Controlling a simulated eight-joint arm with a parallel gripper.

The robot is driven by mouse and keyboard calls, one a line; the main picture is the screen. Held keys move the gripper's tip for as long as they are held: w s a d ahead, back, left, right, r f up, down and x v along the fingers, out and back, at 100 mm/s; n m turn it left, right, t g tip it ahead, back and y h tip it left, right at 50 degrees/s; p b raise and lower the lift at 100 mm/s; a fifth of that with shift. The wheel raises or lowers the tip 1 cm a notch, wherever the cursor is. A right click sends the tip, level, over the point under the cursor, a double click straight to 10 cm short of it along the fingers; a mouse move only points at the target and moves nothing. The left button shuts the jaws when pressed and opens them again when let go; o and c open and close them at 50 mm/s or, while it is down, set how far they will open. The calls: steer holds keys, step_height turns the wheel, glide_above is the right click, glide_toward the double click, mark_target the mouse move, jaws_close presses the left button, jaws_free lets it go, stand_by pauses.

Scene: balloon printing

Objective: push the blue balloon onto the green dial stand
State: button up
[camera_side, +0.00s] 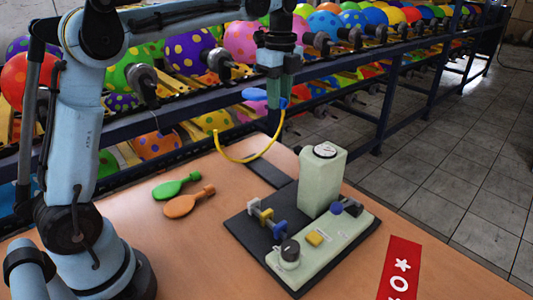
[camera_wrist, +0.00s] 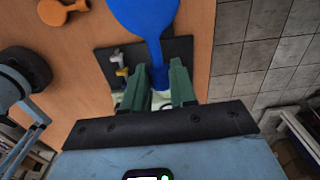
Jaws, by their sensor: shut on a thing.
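The blue balloon (camera_side: 255,94) is in my gripper (camera_side: 276,98), raised above the far side of the table in the side view. In the wrist view, the balloon (camera_wrist: 145,14) has its wide body pointing away and its neck between the two green fingers of my gripper (camera_wrist: 158,85). The pale green dial stand (camera_side: 320,185) is an upright block with a round dial on top. It stands below and to the right of my gripper, apart from the balloon. In the wrist view the balloon and fingers hide most of it.
The stand sits on a dark base plate (camera_side: 245,228) with a pale control panel (camera_side: 335,235), knobs and a yellow button. Green (camera_side: 175,186) and orange (camera_side: 189,202) balloons lie at left. A red sign (camera_side: 400,268) is at front right.

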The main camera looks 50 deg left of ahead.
steer(key=shift+w+a+f, duration=0.1)
steer(key=shift+w+a, duration=0.05)
steer(key=shift+a, duration=0.1)
steer(key=d+f, duration=0.3)
steer(key=f, duration=0.6)
steer(key=shift+d+f, duration=0.35)
steer(key=shift+d, duration=0.05)
stand_by(0.4)
steer(key=shift+d, duration=0.65)
stand_by(1.1)
steer(key=o, duration=0.9)
step_height(320, 180, up, 9)
stand_by(0.6)
